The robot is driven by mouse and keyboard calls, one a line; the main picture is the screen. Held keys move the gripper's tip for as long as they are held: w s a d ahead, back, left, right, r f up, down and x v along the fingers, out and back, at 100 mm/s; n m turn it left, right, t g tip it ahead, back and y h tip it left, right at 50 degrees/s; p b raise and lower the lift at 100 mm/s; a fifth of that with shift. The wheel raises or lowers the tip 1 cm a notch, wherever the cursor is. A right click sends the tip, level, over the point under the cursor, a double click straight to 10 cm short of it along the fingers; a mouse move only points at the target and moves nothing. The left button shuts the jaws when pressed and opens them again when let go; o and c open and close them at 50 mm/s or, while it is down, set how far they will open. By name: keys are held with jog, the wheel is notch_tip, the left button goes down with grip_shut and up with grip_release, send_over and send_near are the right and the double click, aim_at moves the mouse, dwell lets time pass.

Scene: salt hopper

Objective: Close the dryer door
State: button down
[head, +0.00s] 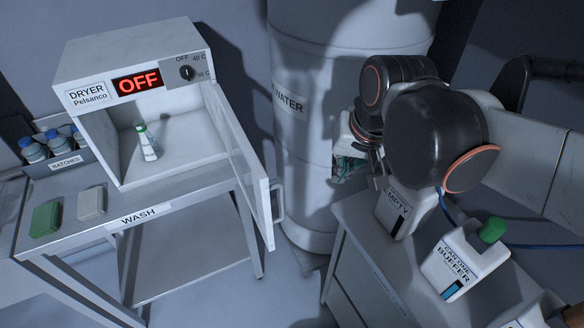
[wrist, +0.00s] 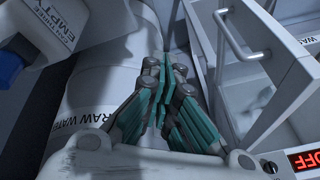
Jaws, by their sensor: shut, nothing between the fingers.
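The dryer (head: 124,77) is a white box on the wash bench, with a red OFF display. Its door (head: 239,159) stands open, swung out from the right side of the opening. The door's bar handle (head: 278,200) is on the outer face near the free edge. The handle also shows in the wrist view (wrist: 240,38), right of the fingers. My gripper (head: 346,160) is right of the door in the head view, apart from it, in front of the water tank and partly hidden by my arm. In the wrist view its teal fingers (wrist: 165,72) are together and empty.
A green-capped flask (head: 146,143) stands inside the dryer. The wash bench (head: 170,211) holds a green and a pale block. The raw water tank (head: 300,134) stands behind. An EMPTY container (head: 398,212) and a buffer can (head: 462,265) stand on the right cabinet. Floor gap separates bench and cabinet.

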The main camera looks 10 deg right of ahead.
jog(key=shift+w+a+r+m+g+y+p, duration=0.6)
jog(key=shift+w+a+m+g+p, duration=2)
jog(key=shift+w+p, duration=2)
jog(key=s+a+f+g+b, duration=0.1)
jog(key=s+a+f+b, duration=0.1)
jog(key=f, duration=0.7)
jog(key=shift+s+a+f, duration=0.3)
jog(key=shift+s+a, duration=0.55)
jog(key=shift+s, duration=0.15)
